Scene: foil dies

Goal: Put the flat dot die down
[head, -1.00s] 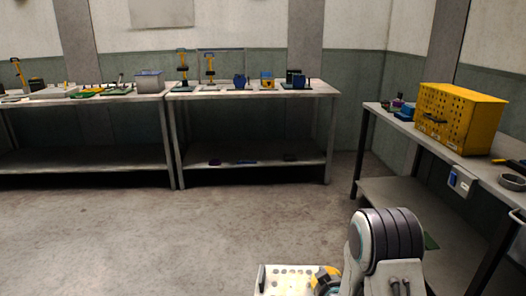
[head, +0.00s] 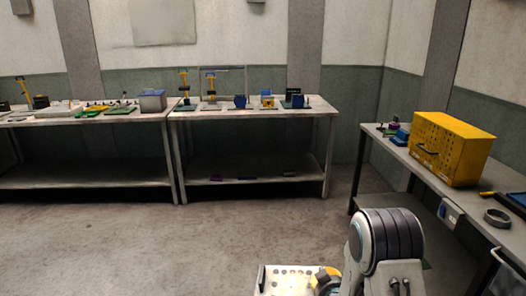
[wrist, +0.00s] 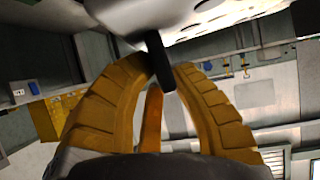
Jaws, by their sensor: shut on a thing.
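My gripper (wrist: 163,68) has yellow ribbed fingers and is shut on a dark, narrow rod-like piece (wrist: 156,56), which I take to be the flat dot die. The rod stands out between the fingertips in the wrist view; its dot face cannot be made out. In the head view only a small yellow part of my gripper (head: 326,277) shows low in the picture, beside my arm, and the die cannot be made out there.
A workbench (head: 225,118) with several small tools and presses stands at the back, with another bench (head: 80,119) to its left. The right bench (head: 408,157) carries a yellow box (head: 470,158) and a dark ring (head: 497,218). The floor (head: 150,240) between is clear.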

